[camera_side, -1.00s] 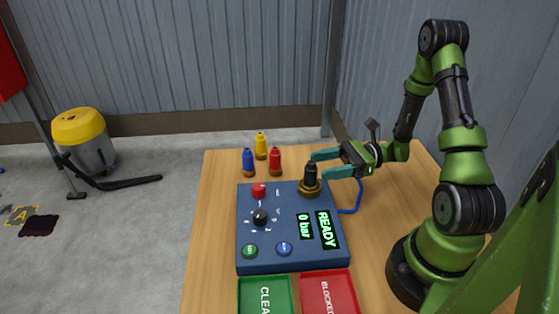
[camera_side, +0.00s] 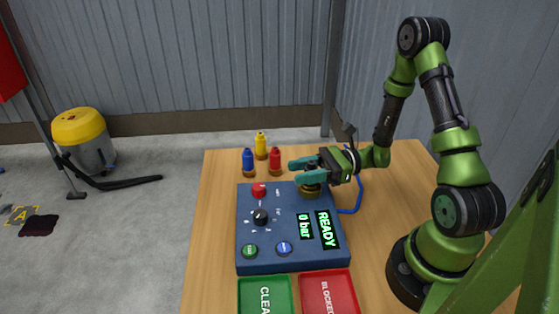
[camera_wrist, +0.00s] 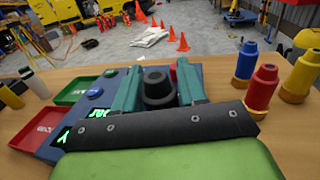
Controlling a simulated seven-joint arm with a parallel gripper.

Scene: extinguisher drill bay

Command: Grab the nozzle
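The black nozzle (camera_wrist: 158,88) stands upright between my fingers in the wrist view, filling nearly all the space between them. In the side view my gripper (camera_side: 294,171) hides most of it, above a brass seat (camera_side: 310,191) at the back right corner of the blue console (camera_side: 262,210). My gripper also shows in the wrist view (camera_wrist: 158,75), its two teal fingers on either side of the nozzle and apparently against it. The nozzle appears to be still at its seat.
Blue (camera_side: 248,161), yellow (camera_side: 261,145) and red (camera_side: 275,160) nozzles stand behind the console. A green tray (camera_side: 265,279) and a red tray (camera_side: 326,276) lie in front. A blue hose (camera_side: 354,205) runs along the console's right side. The table's right part is mostly clear.

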